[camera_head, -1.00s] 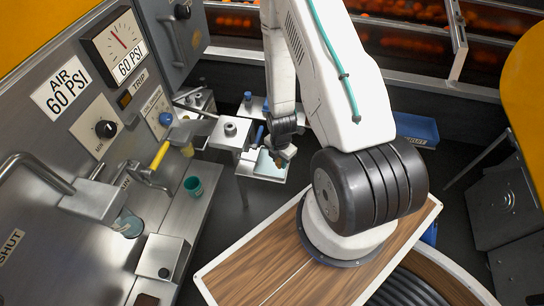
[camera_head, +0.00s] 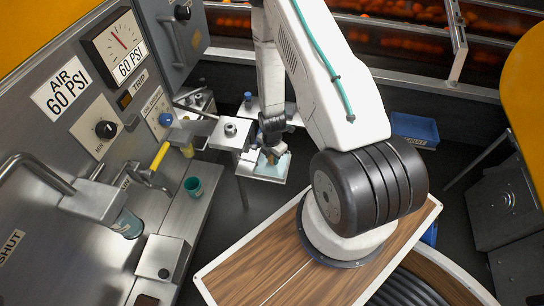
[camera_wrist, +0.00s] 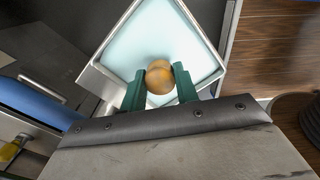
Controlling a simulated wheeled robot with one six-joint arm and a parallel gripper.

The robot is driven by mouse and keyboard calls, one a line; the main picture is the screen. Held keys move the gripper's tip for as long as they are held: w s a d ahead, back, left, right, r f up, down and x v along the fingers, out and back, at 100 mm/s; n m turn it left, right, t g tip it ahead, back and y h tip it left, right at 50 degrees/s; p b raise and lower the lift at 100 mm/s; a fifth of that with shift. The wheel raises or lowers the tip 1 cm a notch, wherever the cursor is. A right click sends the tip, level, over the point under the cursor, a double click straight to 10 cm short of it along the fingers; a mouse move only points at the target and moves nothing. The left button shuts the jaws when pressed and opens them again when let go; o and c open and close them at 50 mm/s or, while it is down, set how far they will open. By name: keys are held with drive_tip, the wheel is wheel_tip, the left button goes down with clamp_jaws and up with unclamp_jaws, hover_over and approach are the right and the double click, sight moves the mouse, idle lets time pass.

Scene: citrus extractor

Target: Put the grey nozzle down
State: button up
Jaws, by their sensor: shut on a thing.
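My gripper (camera_wrist: 158,88) has two dark green fingers, shut on a rounded brass-coloured piece (camera_wrist: 157,75). No grey nozzle can be made out between the fingers; the held piece looks tan and orange. In the wrist view the piece is over a square tray (camera_wrist: 135,45) with a pale blue bed and a metal rim. In the head view my gripper (camera_head: 272,156) is low over the same small tray (camera_head: 262,178). I cannot tell whether the piece touches the tray bed.
A metal block with a knob (camera_head: 230,130) stands directly left of the tray. A yellow-handled lever (camera_head: 160,155) and a green cup (camera_head: 193,187) are farther left by the panel. A blue bin (camera_head: 415,128) lies at right. A blue cylinder (camera_wrist: 35,100) is left in the wrist view.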

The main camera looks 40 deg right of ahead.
drive_tip(key=o, duration=0.8)
drive_tip(key=shift+c, duration=0.2)
drive_tip(key=a+r+m, duration=0.3)
drive_tip(key=r+m, duration=0.1)
drive_tip(key=r, duration=1.5)
drive_tip(key=a+r+m, duration=0.4)
drive_tip(key=r+m, duration=0.1)
drive_tip(key=r, duration=1.5)
drive_tip(key=s+a+r+m, duration=0.3)
drive_tip(key=s+r+m, duration=0.2)
drive_tip(key=s+r, duration=0.3)
drive_tip(key=s+a+r+m+t, duration=0.1)
drive_tip(key=s+a+r+m, duration=0.3)
drive_tip(key=s+r, duration=0.5)
drive_tip(key=s+m, duration=0.1)
drive_tip(key=s, duration=0.2)
drive_tip(key=shift+s+r+m, duration=0.2)
drive_tip(key=shift+r+m, duration=0.05)
drive_tip(key=shift+m, duration=0.05)
